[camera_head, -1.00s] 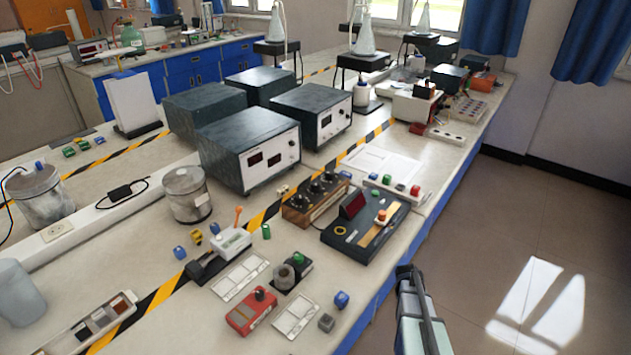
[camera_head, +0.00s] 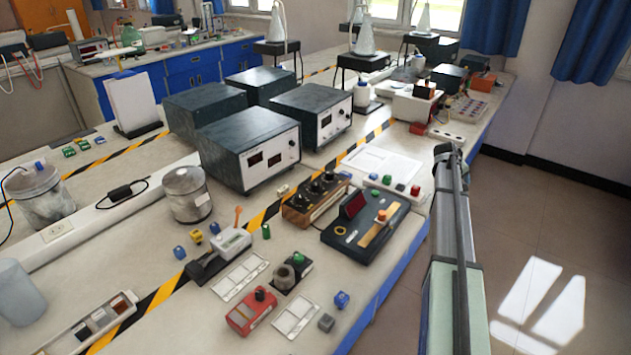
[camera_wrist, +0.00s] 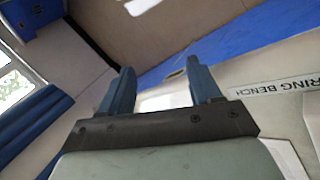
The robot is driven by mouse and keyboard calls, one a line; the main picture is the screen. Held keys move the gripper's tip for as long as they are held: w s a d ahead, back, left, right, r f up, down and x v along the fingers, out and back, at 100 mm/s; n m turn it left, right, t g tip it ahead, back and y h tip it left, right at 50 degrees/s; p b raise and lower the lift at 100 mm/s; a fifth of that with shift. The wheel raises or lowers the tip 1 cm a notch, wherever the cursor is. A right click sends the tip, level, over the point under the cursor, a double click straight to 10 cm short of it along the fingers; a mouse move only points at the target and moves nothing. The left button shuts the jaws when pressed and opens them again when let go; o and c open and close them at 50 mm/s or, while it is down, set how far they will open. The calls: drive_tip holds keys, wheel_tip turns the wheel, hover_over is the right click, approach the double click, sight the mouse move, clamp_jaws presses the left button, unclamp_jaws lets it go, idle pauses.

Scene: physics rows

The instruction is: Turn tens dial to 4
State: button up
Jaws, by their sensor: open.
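A wooden box with a black top (camera_head: 315,200) stands near the middle of the bench and carries three black dials (camera_head: 315,187) in a row. Their markings are too small to read, so I cannot tell which is the tens dial or where it points. My gripper (camera_head: 447,150) is at the end of my raised arm, right of the box and clear of it, by the bench's right edge. In the wrist view my gripper (camera_wrist: 160,82) has its two blue fingers apart with nothing between them. The dials are not in the wrist view.
A red box (camera_head: 251,312) and small blocks lie in front. Floor is open beyond the bench's right edge.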

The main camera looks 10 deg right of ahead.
drive_tip(key=w+a+r+y, duration=0.1)
drive_tip(key=w+a+r, duration=0.45)
drive_tip(key=a, duration=0.45)
wheel_tip(320, 180, up, 12)
drive_tip(key=f+n+g+y, duration=0.1)
drive_tip(key=n+g+y, duration=0.35)
drive_tip(key=n, duration=0.95)
hover_over(316, 183)
drive_tip(key=t+y, duration=0.2)
drive_tip(key=shift+h, duration=0.25)
wheel_tip(316, 183, down, 12)
drive_tip(key=shift+w+f, duration=0.1)
drive_tip(key=shift+f, duration=0.05)
drive_tip(key=c, duration=1)
drive_tip(key=shift+c, duration=0.2)
